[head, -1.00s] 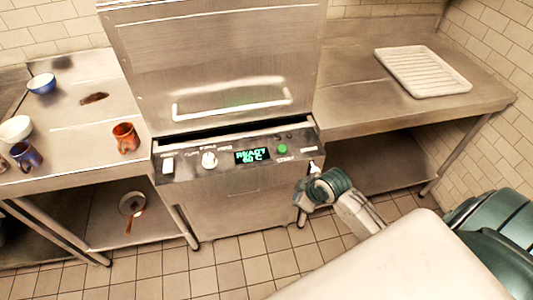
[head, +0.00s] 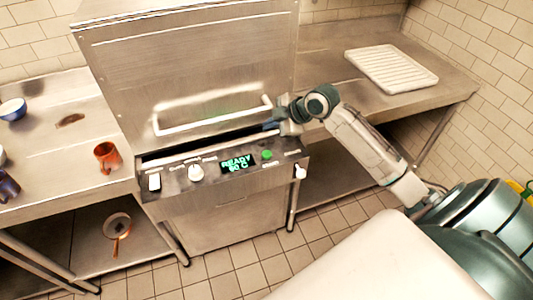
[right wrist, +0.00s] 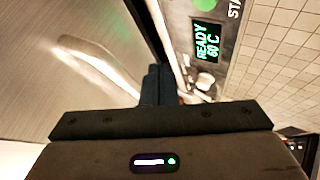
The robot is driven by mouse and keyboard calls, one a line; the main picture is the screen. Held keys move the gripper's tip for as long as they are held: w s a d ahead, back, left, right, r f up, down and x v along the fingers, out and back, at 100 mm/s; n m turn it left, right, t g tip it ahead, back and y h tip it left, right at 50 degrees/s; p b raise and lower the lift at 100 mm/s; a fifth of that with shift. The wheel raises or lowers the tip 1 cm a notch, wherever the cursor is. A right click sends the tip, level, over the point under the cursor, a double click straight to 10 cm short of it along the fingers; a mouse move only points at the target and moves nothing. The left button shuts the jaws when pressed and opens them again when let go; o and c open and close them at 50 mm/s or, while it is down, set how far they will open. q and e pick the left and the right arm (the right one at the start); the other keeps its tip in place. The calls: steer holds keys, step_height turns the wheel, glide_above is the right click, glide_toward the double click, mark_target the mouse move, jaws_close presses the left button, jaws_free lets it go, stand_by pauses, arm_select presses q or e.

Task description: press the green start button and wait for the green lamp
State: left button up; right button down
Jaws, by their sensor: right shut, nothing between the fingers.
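The green start button (head: 267,155) is a small round button on the sloping control panel of the steel machine, right of the lit display (head: 238,163), which reads READY 60 C in green. In the right wrist view the button (right wrist: 205,4) is cut by the top edge, above the display (right wrist: 207,40). My right gripper (head: 272,126) is shut and empty, above and behind the button near the hood's lower edge, apart from the button. Its dark fingers (right wrist: 158,85) show closed in the right wrist view. I cannot make out a separate green lamp. My left gripper is out of view.
The hood's bar handle (head: 212,118) is close to my right gripper. A white knob (head: 196,173) and a white switch (head: 154,181) sit left on the panel. A white rack (head: 392,68) lies on the right counter; an orange mug (head: 107,157) stands on the left counter.

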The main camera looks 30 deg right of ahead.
steer(key=shift+f+b, duration=0.75)
steer(key=shift+f, duration=0.05)
steer(key=b, duration=0.5)
glide_above(270, 154)
step_height(270, 154, down, 6)
steer(key=shift+r, duration=0.1)
steer(key=shift+f, duration=0.7)
stand_by(0.4)
steer(key=shift+f+b, duration=0.35)
steer(key=shift+f, duration=0.05)
steer(key=shift+s+f+b, duration=0.1)
steer(key=shift+f+b, duration=0.2)
steer(key=shift+f, duration=0.25)
stand_by(0.7)
steer(key=shift+r, duration=0.1)
steer(key=shift+r+p, duration=0.8)
steer(key=shift+r, duration=0.05)
